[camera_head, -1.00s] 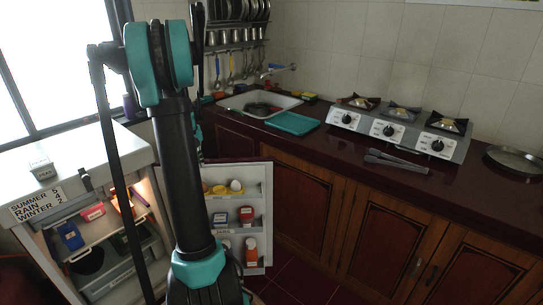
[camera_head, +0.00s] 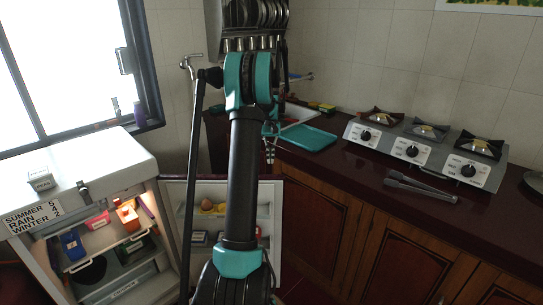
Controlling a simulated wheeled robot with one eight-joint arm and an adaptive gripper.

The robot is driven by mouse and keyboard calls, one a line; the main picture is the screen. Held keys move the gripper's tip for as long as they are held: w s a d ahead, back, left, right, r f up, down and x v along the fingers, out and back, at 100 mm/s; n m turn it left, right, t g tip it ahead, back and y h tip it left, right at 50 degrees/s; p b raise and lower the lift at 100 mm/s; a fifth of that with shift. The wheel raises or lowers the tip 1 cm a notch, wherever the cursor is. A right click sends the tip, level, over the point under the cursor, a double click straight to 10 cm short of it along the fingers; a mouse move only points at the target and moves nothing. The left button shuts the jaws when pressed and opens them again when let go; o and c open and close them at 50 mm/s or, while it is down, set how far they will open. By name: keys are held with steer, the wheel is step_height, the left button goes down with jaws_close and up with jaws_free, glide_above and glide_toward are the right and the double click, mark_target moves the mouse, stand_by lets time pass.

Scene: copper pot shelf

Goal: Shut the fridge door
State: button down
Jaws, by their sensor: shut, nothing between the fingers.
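The white fridge (camera_head: 75,170) stands at the left, its lit inside showing shelves and small items. Its door (camera_head: 279,215) is open, swung out to the right, with the inner face and door shelves towards me. My arm covers the middle of the door. My gripper (camera_head: 270,152) shows small behind my arm, above the door's top edge in the picture. It is shut and empty. Whether it touches the door cannot be told.
A dark red counter (camera_head: 340,165) with wooden cabinets (camera_head: 320,220) runs along the right, close to the door. On it are a three-burner stove (camera_head: 425,145), tongs (camera_head: 420,186) and a teal board (camera_head: 308,139). A small box (camera_head: 41,183) sits on the fridge top.

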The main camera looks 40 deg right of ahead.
mark_target(270, 176)
steer(key=shift+s+a+f, duration=0.65)
steer(key=shift+s+f, duration=0.05)
steer(key=shift+f, duration=0.3)
steer(key=shift+s+a+f, duration=0.6)
steer(key=shift+s+f, duration=0.1)
steer(key=shift+f, duration=0.25)
steer(key=shift+s+a+f, duration=0.65)
steer(key=shift+s+f, duration=0.05)
steer(key=shift+f, duration=0.3)
